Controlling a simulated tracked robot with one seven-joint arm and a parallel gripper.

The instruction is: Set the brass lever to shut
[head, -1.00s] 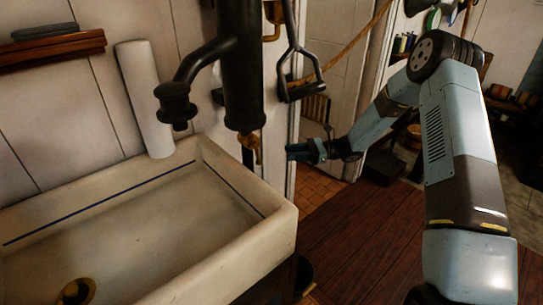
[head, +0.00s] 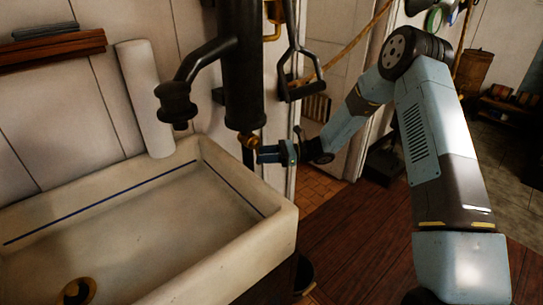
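A small brass lever (head: 249,141) sits at the foot of the black upright pump (head: 243,70), above the back right corner of the sink. My gripper (head: 264,153) reaches in from the right, with its dark blue fingers level and pointing left. The fingertips are at the lever's right side, overlapping its lower part in the picture. I cannot tell whether they touch it or whether they are open or shut. The lower part of the lever is hard to make out behind the fingers.
The pale sink (head: 280,232) fills the lower left. The pump's black spout (head: 177,100) juts left over it, and a black handle (head: 301,90) hangs just above my gripper. A white cylinder (head: 146,100) stands behind the sink.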

